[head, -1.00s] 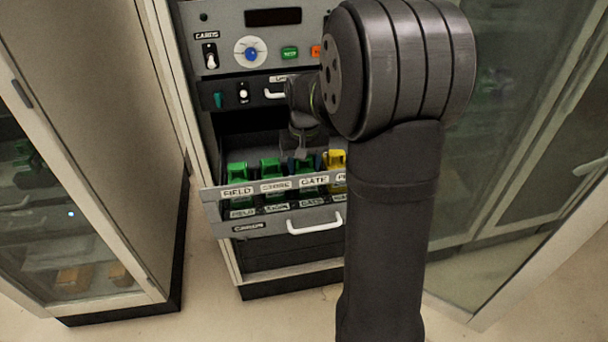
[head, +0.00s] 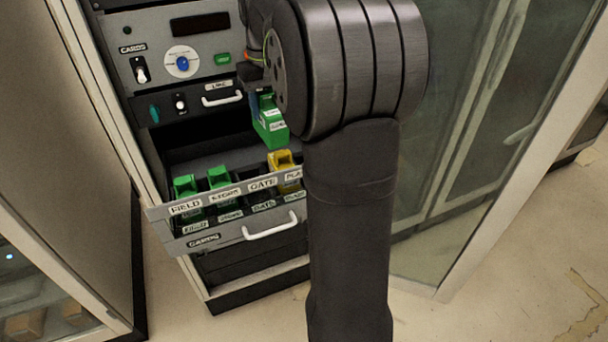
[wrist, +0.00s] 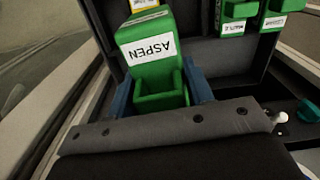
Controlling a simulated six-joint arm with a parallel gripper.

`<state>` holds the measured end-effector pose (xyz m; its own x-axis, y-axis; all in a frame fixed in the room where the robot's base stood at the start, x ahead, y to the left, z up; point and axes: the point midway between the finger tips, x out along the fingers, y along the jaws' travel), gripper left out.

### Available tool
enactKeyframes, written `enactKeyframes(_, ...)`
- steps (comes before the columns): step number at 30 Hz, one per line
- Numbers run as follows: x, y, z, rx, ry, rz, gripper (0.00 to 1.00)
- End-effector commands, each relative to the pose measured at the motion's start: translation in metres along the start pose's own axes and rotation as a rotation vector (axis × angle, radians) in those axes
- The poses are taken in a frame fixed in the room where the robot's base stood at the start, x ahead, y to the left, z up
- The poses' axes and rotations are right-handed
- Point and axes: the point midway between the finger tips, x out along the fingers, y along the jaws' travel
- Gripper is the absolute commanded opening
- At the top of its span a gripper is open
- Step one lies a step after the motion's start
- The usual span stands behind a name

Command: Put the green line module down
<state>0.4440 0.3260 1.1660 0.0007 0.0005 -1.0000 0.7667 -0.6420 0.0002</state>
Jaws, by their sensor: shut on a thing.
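My gripper (wrist: 160,92) is shut on a green line module, its blue fingers on either side. The green line module (wrist: 150,68) carries a white label that reads ASPEN, upside down in the wrist view. In the head view the held green module (head: 270,130) hangs above the open drawer (head: 165,230), clear of the slots. Most of my gripper is hidden behind my arm there. The drawer front has labels FIELD, a second one hard to read, GATE, and a partly hidden fourth. The place behind GATE looks empty.
Green modules stand behind FIELD (head: 186,186) and the second label (head: 220,178). A yellow module (head: 284,168) stands right of the GATE place. A control panel (head: 170,50) with a blue knob is above the drawer. A white handle (head: 270,228) sticks out in front.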

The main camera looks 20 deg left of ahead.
Motion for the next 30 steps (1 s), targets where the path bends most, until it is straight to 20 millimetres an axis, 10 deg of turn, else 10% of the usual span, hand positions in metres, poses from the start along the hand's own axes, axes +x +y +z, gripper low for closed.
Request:
enactKeyframes(12,0.051,0.091,0.03,0.08,0.0,0.0,0.15)
enactKeyframes(30,0.128,0.098,0.034,0.088,-0.001,0.0,0.15)
